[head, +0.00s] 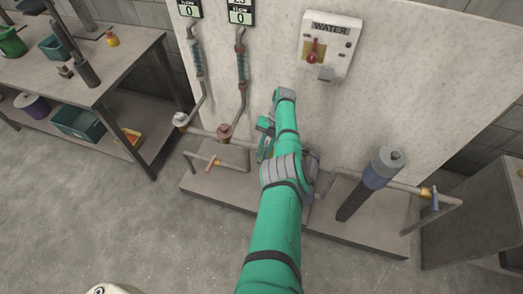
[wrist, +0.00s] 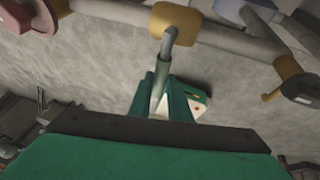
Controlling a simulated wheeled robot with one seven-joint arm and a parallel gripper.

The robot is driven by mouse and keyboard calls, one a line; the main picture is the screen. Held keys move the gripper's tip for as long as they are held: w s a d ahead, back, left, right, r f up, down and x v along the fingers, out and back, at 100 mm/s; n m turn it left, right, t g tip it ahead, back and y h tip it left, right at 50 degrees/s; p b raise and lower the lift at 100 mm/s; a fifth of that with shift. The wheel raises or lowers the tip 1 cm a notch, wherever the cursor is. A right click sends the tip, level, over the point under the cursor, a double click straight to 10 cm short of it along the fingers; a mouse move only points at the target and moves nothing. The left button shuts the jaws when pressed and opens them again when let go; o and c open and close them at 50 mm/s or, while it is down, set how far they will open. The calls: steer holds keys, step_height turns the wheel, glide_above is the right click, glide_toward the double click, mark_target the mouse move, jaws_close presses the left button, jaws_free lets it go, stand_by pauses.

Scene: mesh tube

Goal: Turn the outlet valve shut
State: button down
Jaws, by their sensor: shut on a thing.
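A brass valve body (wrist: 176,20) sits on a grey pipe at the top of the wrist view. A bent metal lever with a dark green sleeve (wrist: 163,68) comes down from it. My gripper (wrist: 162,100) is shut on the sleeved end of this lever. In the head view my gripper (head: 265,146) is low in front of the wall panel, and my arm hides the held valve. No label shows that names it as the outlet valve. Another brass valve with a blue handle (head: 434,197) is on the pipe at the far right.
A small valve with an orange-red handle (head: 214,163) is on the low pipe at left. A blue-grey cylinder (head: 380,172) stands on the right plinth. The WATER box (head: 331,45) is on the panel.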

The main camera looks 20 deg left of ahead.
steer(key=c, duration=1.6)
jaws_free()
steer(key=shift+c, duration=0.2)
steer(key=shift+w+r, duration=0.1)
steer(key=v, duration=1)
steer(key=shift+d+r, duration=0.15)
steer(key=shift+r, duration=0.15)
steer(key=shift+w, duration=0.15)
